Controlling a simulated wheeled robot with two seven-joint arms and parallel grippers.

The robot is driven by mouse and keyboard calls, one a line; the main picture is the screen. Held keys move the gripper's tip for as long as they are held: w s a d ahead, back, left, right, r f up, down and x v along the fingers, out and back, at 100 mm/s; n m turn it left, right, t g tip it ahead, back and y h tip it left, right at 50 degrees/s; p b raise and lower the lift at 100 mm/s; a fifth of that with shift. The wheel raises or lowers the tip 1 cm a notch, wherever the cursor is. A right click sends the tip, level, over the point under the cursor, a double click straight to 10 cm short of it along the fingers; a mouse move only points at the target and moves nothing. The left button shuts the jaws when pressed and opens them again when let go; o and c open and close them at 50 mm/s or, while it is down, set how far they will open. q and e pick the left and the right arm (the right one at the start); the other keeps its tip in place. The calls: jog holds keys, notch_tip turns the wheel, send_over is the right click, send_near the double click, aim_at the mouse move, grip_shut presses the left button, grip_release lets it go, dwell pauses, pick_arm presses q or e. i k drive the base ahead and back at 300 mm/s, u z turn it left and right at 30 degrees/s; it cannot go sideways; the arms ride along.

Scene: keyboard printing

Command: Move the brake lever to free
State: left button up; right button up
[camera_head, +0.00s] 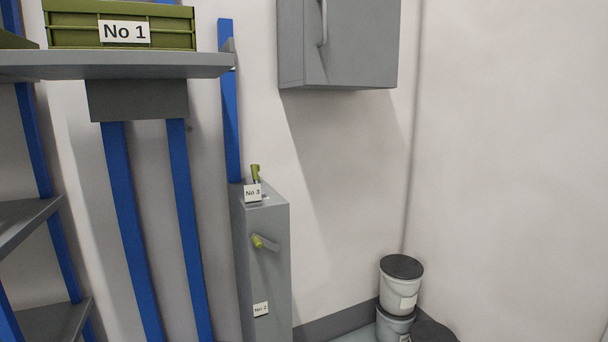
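A tall narrow grey cabinet (267,285) stands against the wall near the middle of the head view. On its front is a lever with a yellow-green knob (258,241) and a grey arm pointing right and slightly down. On its top a small green lever (255,173) stands upright behind a label "No 3" (252,193). A lower label (261,309) on the front seems to read "No 2". I cannot tell which lever is the brake lever, and no "free" marking is legible. Neither of my grippers is in view.
A grey shelf (150,66) on blue posts carries a green crate (70,30) labelled "No 1" at the upper left. A grey wall cabinet (360,60) hangs above. Lidded buckets (402,285) stand at the lower right. The wall between is bare.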

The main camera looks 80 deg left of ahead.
aim_at(255, 174)
jog(key=z, duration=0.05)
jog(key=i, duration=0.2)
jog(key=u, duration=1.8)
jog(key=i, duration=0.9)
jog(key=u, duration=0.05)
jog(key=i, duration=1.75)
jog(key=u, duration=1.65)
jog(key=i, duration=0.2)
jog(key=u, duration=0.05)
